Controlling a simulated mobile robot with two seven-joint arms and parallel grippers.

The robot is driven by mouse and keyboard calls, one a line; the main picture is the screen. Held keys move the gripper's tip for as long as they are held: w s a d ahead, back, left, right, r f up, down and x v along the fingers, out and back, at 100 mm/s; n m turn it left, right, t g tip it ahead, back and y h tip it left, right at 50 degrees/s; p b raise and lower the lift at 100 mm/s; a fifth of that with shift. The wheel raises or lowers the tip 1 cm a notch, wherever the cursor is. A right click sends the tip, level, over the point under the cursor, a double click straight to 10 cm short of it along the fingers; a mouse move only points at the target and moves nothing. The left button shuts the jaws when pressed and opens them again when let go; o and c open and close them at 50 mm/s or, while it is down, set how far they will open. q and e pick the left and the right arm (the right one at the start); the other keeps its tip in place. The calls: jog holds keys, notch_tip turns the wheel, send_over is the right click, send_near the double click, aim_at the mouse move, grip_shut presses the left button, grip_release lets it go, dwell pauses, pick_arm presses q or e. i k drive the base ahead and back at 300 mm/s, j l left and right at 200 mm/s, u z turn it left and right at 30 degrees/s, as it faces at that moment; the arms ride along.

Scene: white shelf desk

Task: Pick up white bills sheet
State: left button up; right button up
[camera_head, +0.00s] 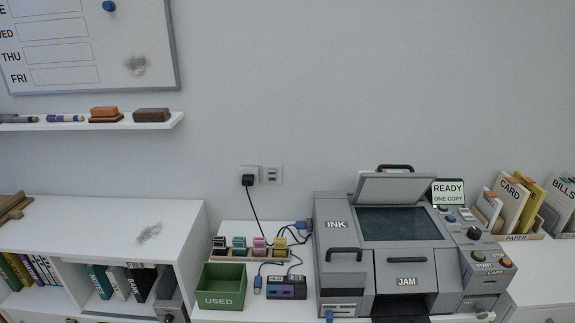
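A white sheet or divider marked BILLS (563,188) stands tilted in a paper holder at the far right, partly cut off by the picture's edge. A grey panel in front covers its lower part. To its left stand a yellow sheet (535,203) and a white one marked CARD (513,198). A wooden strip marked PAPER (520,237) runs along the holder's front. Neither of my grippers shows in the head view.
A grey copier (392,252) with its lid raised stands left of the holder; its screen (448,193) reads READY, ONE COPY. A green USED bin (220,287) and an ink cartridge rack (250,254) stand further left. The white top (540,272) before the holder looks clear.

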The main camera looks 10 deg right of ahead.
aim_at(559, 196)
jog(key=z, duration=2.05)
